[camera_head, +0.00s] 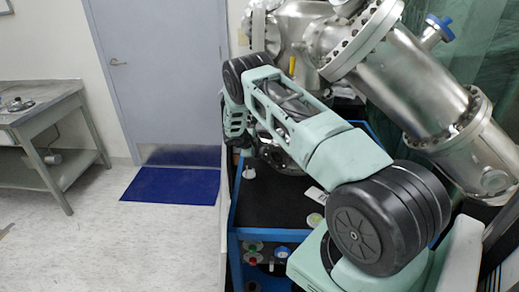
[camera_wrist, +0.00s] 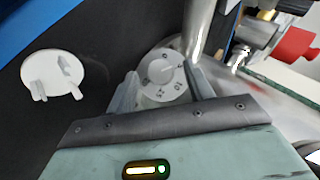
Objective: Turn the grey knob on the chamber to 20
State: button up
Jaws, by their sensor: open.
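In the wrist view, a round pale grey dial knob (camera_wrist: 165,75) with dark marks around its face is at the upper middle, beside a shiny metal tube. My gripper (camera_wrist: 159,70) is open, with one grey finger on each side of the knob in the picture. I cannot tell whether the fingers touch it. In the head view, the steel chamber (camera_head: 415,85) fills the upper right. My arm reaches in front of it, and the knob and my fingertips cannot be made out there.
A white disc with small upright parts (camera_wrist: 53,75) lies on a dark surface left of my gripper. A red part (camera_wrist: 297,43) is at the upper right. A blue-framed cart (camera_head: 233,215) is below my arm. Open floor (camera_head: 145,245) and a bench (camera_head: 45,130) are left.

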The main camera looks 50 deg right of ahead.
jog(key=shift+d+f, duration=0.45)
jog(key=c, duration=1)
jog(key=shift+o, duration=0.2)
jog(key=b, duration=0.1)
jog(key=f+m+h+b, duration=0.1)
jog(key=b, duration=0.1)
jog(key=shift+a+t, duration=0.2)
jog(key=shift+t, duration=0.1)
jog(key=shift+s+m+h+b, duration=0.1)
jog(key=shift+m+h+b, duration=0.45)
jog(key=shift+b, duration=0.55)
jog(key=shift+r+m+t+h+b, duration=0.25)
jog(key=shift+m+t+h+b, duration=0.1)
jog(key=shift+m+b, duration=0.1)
